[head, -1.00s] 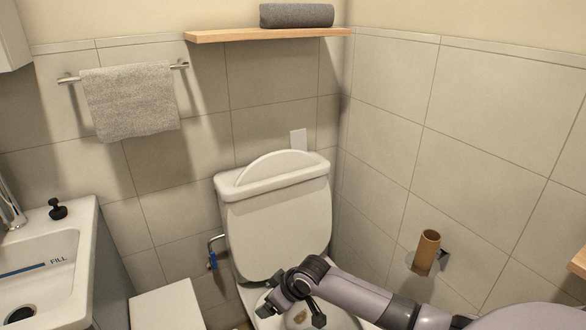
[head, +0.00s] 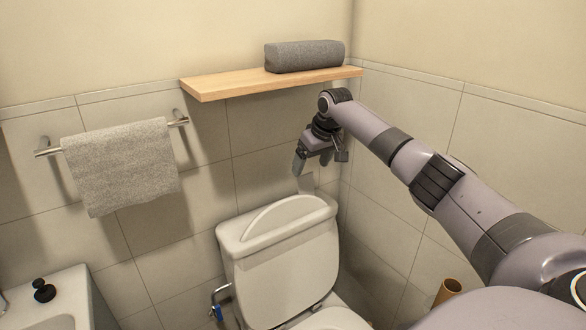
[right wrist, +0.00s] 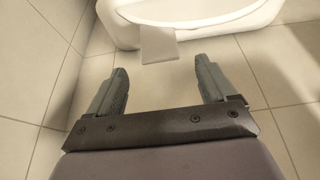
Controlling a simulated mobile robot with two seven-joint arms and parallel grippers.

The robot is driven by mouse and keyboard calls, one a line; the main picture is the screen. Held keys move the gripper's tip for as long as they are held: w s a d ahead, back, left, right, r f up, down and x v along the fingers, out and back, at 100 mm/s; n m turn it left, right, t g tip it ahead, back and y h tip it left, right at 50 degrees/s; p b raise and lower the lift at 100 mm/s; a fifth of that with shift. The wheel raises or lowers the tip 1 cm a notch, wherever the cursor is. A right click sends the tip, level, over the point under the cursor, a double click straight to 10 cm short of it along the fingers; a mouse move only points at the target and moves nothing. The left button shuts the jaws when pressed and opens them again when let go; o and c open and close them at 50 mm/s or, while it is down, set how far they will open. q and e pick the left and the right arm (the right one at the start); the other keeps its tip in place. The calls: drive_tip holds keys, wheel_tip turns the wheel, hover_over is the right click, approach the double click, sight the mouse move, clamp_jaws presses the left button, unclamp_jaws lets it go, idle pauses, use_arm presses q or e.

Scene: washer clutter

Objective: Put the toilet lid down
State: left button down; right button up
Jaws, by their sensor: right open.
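The white toilet (head: 280,285) stands against the back wall, cut by the bottom edge of the head view. A broad upright white face rises behind the bowl, with a rounded arch (head: 283,214) at its top. I cannot tell the raised lid's outline from the tank. Part of the white rim (head: 335,319) shows at the bottom. My right gripper (head: 321,164) is open and empty, above the tank and below the shelf. In the right wrist view its two fingers (right wrist: 161,72) are apart, with white toilet porcelain (right wrist: 215,22) beyond them. My left gripper is not in view.
A wooden shelf (head: 225,84) with a rolled grey towel (head: 305,56) is close above the gripper. A grey towel (head: 120,165) hangs at left. A cardboard roll (head: 447,291) is at lower right. A sink (head: 60,305) is at lower left.

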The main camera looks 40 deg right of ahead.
sight(306, 178)
drive_tip(key=shift+w, duration=0.2)
drive_tip(key=x, duration=0.4)
drive_tip(key=shift+s+f, duration=0.1)
drive_tip(key=shift+f, duration=0.2)
drive_tip(key=shift+x, duration=1.15)
drive_tip(key=shift+d, duration=0.1)
drive_tip(key=shift+b, duration=0.3)
drive_tip(key=c, duration=1.4)
